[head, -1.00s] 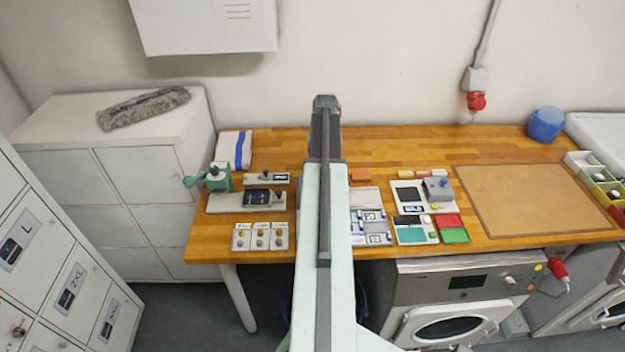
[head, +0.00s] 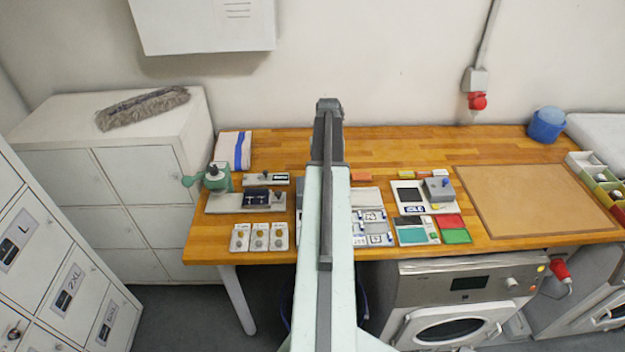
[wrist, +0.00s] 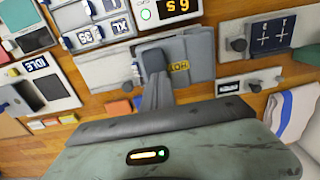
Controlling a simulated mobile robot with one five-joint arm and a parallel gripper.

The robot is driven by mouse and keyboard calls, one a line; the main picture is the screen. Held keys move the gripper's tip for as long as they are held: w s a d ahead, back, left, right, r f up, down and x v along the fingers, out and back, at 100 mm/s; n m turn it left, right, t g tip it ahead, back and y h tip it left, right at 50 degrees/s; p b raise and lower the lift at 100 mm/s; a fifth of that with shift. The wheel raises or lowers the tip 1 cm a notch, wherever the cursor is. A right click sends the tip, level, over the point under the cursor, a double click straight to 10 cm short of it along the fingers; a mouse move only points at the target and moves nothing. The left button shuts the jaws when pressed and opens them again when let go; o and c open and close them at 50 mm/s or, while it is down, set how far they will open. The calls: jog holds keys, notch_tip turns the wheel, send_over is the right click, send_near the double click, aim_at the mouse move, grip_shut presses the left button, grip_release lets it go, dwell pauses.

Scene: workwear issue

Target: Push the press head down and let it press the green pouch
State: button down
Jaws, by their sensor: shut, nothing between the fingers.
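The press shows in the wrist view as a grey press head (wrist: 195,62) with a yellow HOT label, beside a lit display (wrist: 172,9). My gripper (wrist: 154,58) is shut and empty. Its dark fingertips lie over the press head near the label; I cannot tell whether they touch it. In the head view my arm hides most of the press, and my fingertips are hidden too. I cannot make out the green pouch under the head in either view.
Left of the press in the wrist view are slots marked XL and 35 (wrist: 100,32) and an IDLE device (wrist: 50,88). In the head view, a green pad (head: 456,236) and a brown board (head: 535,205) lie to the right.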

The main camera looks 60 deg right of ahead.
jog(key=shift+r, duration=0.1)
notch_tip(320, 180, up, 13)
jog(key=p, duration=1.3)
dwell(0.5)
